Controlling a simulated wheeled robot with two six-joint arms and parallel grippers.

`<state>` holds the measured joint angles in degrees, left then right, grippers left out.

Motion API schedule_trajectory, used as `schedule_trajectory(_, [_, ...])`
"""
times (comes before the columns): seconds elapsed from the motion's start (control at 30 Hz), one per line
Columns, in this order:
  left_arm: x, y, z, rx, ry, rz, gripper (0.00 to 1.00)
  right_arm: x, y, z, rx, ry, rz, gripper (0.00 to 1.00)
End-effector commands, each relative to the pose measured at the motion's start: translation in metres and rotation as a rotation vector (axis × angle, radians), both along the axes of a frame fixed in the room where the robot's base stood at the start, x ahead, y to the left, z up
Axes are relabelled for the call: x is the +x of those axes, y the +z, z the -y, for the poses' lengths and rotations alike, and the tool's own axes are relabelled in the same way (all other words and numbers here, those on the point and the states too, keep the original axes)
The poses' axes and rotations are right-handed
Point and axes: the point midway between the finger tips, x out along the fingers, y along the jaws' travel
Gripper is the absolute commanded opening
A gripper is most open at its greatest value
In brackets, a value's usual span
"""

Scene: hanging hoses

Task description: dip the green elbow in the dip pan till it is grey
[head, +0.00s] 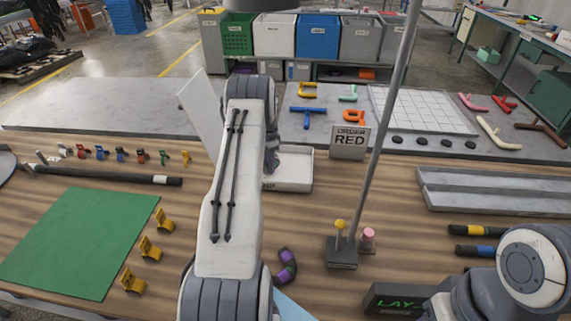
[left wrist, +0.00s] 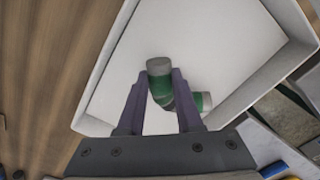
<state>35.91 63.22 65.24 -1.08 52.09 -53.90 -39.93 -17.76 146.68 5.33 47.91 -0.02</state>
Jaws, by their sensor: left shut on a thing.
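In the left wrist view my left gripper (left wrist: 160,80) is shut on the green elbow (left wrist: 160,91). The elbow's two ends are grey and its middle part still shows green. It is over or inside the white dip pan (left wrist: 92,82); I cannot tell how deep it sits or whether it touches the floor of the pan. In the head view the dip pan (head: 290,187) stands on the wooden table behind my left arm, which hides part of the pan, the gripper and the elbow. My right gripper is out of view; only part of its arm shows at lower right.
A thin grey pole rises from a dark base (head: 342,253) right of my left arm. An "ORDER RED" sign (head: 348,142) stands beside the pan. A purple and black elbow (head: 286,269) lies near my arm. A green mat (head: 80,240) lies left, with yellow clips (head: 150,248) beside it.

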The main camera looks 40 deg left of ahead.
Motion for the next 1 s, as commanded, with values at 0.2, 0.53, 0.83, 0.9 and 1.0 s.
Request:
schedule_trajectory(0.2, [-0.011, 0.000, -0.018, 0.000, 0.002, 0.000, 0.00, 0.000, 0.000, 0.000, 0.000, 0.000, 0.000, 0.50])
schedule_trajectory(0.53, [-0.025, 0.000, -0.041, 0.000, 0.001, 0.000, 0.00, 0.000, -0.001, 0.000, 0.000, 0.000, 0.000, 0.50])
schedule_trajectory(0.83, [-0.028, 0.000, -0.045, 0.000, 0.000, 0.000, 0.00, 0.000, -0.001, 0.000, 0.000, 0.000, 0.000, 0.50])
schedule_trajectory(0.9, [-0.028, 0.000, -0.045, 0.000, 0.000, 0.000, 0.00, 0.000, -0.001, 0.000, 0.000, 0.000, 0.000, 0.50])
schedule_trajectory(1.0, [-0.026, 0.000, -0.042, 0.000, -0.001, 0.000, 0.00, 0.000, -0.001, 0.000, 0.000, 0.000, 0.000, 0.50])
